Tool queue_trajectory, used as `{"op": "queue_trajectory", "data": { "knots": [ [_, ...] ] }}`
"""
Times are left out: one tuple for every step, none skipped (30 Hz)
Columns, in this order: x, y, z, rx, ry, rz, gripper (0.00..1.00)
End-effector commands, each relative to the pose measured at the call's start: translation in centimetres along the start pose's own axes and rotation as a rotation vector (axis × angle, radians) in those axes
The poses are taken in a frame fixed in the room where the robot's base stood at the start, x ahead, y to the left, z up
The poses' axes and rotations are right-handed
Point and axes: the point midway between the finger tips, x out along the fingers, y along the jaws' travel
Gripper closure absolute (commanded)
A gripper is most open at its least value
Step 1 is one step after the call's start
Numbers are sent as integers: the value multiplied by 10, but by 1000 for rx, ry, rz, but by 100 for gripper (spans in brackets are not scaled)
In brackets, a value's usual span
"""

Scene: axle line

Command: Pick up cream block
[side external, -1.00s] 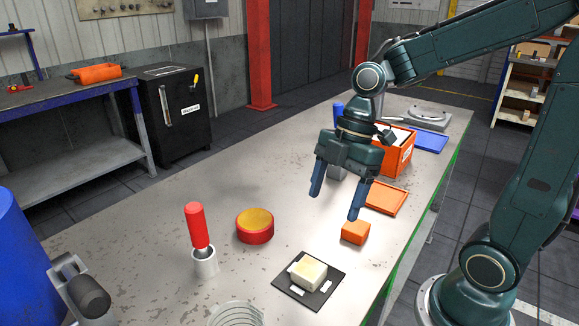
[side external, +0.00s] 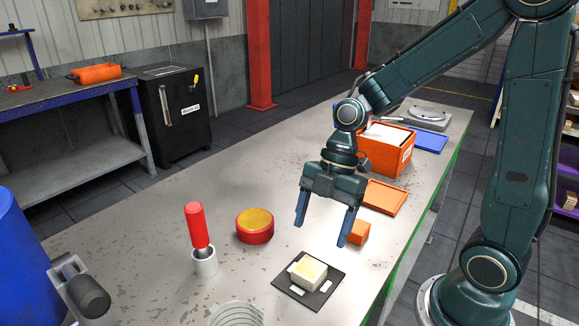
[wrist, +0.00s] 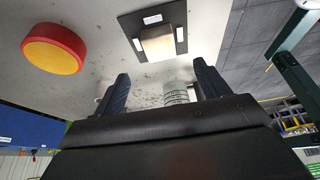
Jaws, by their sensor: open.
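The cream block (side external: 307,271) sits on a dark square mat (side external: 328,291) with white marks, near the front right edge of the table. It also shows in the wrist view (wrist: 158,42), ahead of the fingers. My gripper (side external: 319,232) is open and empty, pointing down above the table. It is behind and above the cream block, not touching it. In the wrist view my gripper's two fingers (wrist: 157,84) are spread apart with nothing held between them.
An orange block (side external: 359,232) lies just behind my right finger. A red and yellow round piece (side external: 255,226) and a red-handled tool in a white cup (side external: 205,262) stand to the left. An orange bin (side external: 384,156), an orange tray (side external: 385,196) and a blue tray (side external: 428,141) are behind.

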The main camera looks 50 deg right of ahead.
Motion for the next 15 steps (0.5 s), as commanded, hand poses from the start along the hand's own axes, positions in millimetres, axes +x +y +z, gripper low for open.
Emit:
{"op": "queue_trajectory", "data": {
  "knots": [
    [8, -1, 0, -1, -1, -5, 25],
    [12, -1, 0, -2, -1, -5, 25],
    [17, -1, 0, -2, 0, -5, 25],
    [21, -1, 0, -1, 0, -4, 25],
    [24, -1, 0, 0, 0, -5, 25],
    [28, 0, 0, 0, -1, -3, 25],
    [30, 0, 0, -1, -1, -2, 25],
    [32, 0, 0, -1, -1, -2, 25],
    [34, 0, 0, -1, -1, -1, 25],
    [36, 0, 0, 0, -1, -1, 25],
    [36, 0, 0, 0, -1, -1, 25],
    [37, 0, 0, 0, -1, -1, 25],
    [38, 0, 0, 0, -1, -1, 25],
    [38, 0, 0, 0, -1, 0, 25],
    [38, 0, 0, 0, -2, 0, 25]
  ]
}}
